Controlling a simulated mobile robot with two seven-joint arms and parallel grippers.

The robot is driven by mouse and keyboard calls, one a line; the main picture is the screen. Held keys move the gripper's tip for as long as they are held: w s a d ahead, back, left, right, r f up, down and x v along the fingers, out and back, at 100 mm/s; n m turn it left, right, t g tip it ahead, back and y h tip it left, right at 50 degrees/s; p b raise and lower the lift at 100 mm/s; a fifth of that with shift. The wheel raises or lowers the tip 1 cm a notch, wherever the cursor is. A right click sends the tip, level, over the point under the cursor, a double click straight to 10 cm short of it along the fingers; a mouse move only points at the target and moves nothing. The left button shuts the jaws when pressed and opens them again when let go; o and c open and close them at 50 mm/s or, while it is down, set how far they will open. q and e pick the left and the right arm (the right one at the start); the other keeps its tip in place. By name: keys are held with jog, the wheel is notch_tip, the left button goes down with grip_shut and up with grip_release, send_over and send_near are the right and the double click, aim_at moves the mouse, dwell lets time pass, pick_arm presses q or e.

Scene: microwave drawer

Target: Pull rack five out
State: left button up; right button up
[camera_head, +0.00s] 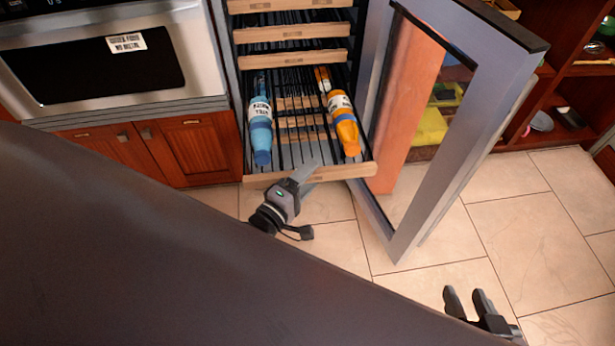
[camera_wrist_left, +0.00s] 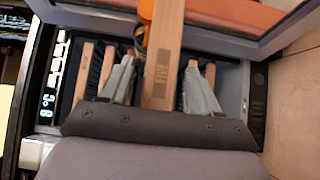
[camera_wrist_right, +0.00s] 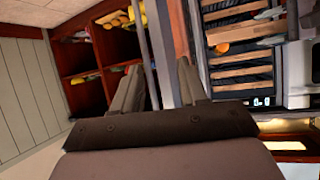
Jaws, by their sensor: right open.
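Rack five's wooden front (camera_head: 262,181) stands well out of the tall rack cabinet, below other racks. A blue bottle (camera_head: 260,125) and an orange bottle (camera_head: 344,125) lie on its wires. My left gripper (camera_head: 303,172) is at the middle of this front. In the left wrist view, the front bar marked "FIVE" (camera_wrist_left: 162,70) lies between my left fingers (camera_wrist_left: 158,85), with gaps on both sides, so they are open. My right gripper (camera_head: 468,297) is open and empty over the floor at lower right, away from the rack; its fingers also show in the right wrist view (camera_wrist_right: 158,85).
The cabinet's glass door (camera_head: 460,130) stands open to the right of the rack. An oven (camera_head: 110,60) and wooden cupboards (camera_head: 190,145) are on the left. Shelves (camera_head: 560,85) stand at far right. The tiled floor (camera_head: 540,220) in front is clear.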

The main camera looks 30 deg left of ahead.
pick_arm(q)
jog(key=shift+s, duration=0.1)
jog(key=s+a+p, duration=0.1)
jog(key=s, duration=0.5)
jog(key=shift+s+a+p, duration=0.15)
jog(key=shift+s+p, duration=0.15)
jog(key=shift+s, duration=0.1)
pick_arm(e)
jog(key=shift+s+d+f+g, duration=0.35)
jog(key=shift+d+f, duration=0.1)
jog(key=shift+d, duration=0.15)
jog(key=shift+r, duration=0.1)
